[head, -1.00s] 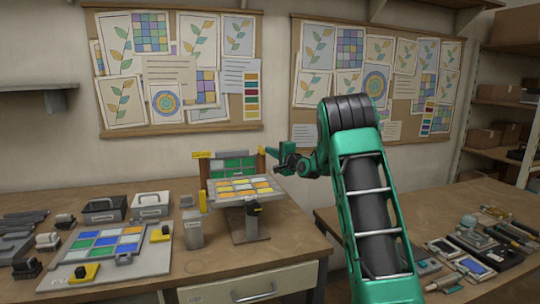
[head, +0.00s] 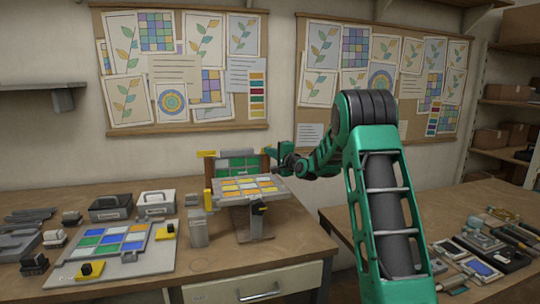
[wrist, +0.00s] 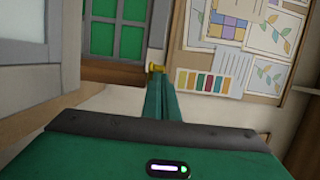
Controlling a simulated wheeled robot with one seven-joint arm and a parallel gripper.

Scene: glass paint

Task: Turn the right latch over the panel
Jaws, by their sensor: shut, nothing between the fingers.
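The tilted panel (head: 266,198) of yellow, orange and white panes rests on a stand on the left workbench. Behind it stands an upright wooden frame (head: 265,164) with green panes (wrist: 132,40). A yellow latch piece (head: 206,154) shows at the frame's top left. In the wrist view, a small yellow piece (wrist: 155,68), seemingly the right latch, sits at the frame's right edge. My gripper (wrist: 156,80) is shut and empty, its tips right at this piece; I cannot tell whether they touch. In the head view my gripper (head: 276,149) is at the frame's upper right and hides this latch.
A small grey box (head: 198,228) stands left of the stand (head: 248,222). A flat board (head: 75,262) with coloured tiles lies at the left of the bench. Pinned drawings cover the wall behind. A second table (head: 345,222) with tools stands at right.

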